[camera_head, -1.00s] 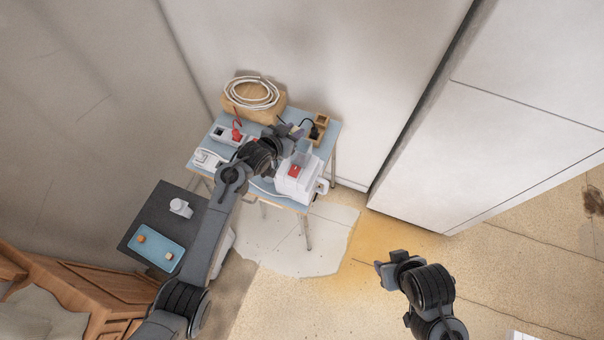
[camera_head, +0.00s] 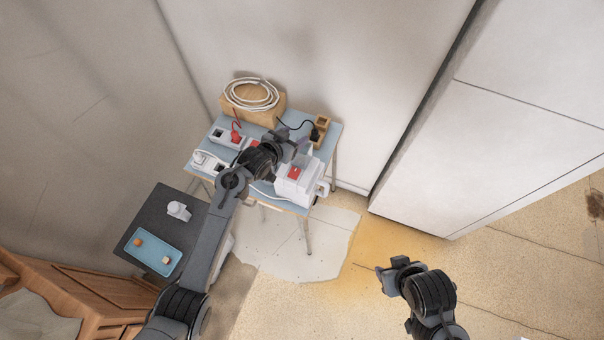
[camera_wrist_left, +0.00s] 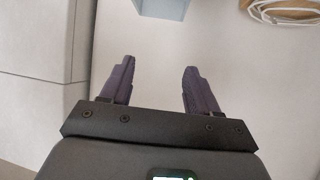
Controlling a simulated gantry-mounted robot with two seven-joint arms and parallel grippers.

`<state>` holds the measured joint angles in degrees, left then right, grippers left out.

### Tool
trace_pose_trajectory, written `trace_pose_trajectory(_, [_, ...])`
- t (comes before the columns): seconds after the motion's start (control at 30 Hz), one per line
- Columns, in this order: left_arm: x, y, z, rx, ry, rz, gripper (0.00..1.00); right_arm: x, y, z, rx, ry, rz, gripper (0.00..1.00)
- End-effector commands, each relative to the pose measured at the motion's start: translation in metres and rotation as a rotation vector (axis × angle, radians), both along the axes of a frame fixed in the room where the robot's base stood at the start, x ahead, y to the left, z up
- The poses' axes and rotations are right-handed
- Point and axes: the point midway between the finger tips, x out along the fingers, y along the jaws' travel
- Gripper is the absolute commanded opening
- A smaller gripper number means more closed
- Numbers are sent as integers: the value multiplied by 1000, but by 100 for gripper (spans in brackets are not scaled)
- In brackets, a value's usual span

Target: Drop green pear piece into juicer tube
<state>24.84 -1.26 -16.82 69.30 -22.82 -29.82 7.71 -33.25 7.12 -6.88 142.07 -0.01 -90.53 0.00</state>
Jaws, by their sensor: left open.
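The white juicer (camera_head: 297,186) with a red part on its front stands at the right front of the blue table. Its tube is mostly hidden behind my left gripper in the head view. My left gripper (camera_head: 298,137) is over the back of the juicer. In the left wrist view its two fingers (camera_wrist_left: 158,72) are apart with nothing between them. I cannot make out a green pear piece in either view. My right gripper (camera_head: 393,272) hangs over the floor at the lower right, away from the table; its jaw opening is unclear.
The blue table (camera_head: 214,176) also holds a wooden block with a coiled white cable (camera_head: 252,95), and power sockets (camera_head: 224,137). A dark side table (camera_head: 160,206) holds a blue tray (camera_head: 152,252) with two small pieces and a white item (camera_head: 178,210). A tall cabinet stands right.

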Motion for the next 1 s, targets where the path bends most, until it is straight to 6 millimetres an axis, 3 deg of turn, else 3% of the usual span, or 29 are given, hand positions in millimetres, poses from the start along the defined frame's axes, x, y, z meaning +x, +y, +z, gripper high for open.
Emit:
trace_pose_trajectory(0.37, [-12, 10, 8, 0, -1, 1, 61, 0, 2, 0, 8, -1, -5, 43])
trace_pose_trajectory(1.0, [-73, 51, 48, -1, -1, 0, 61, 0, 0, -6, 1, -1, -1, 43])
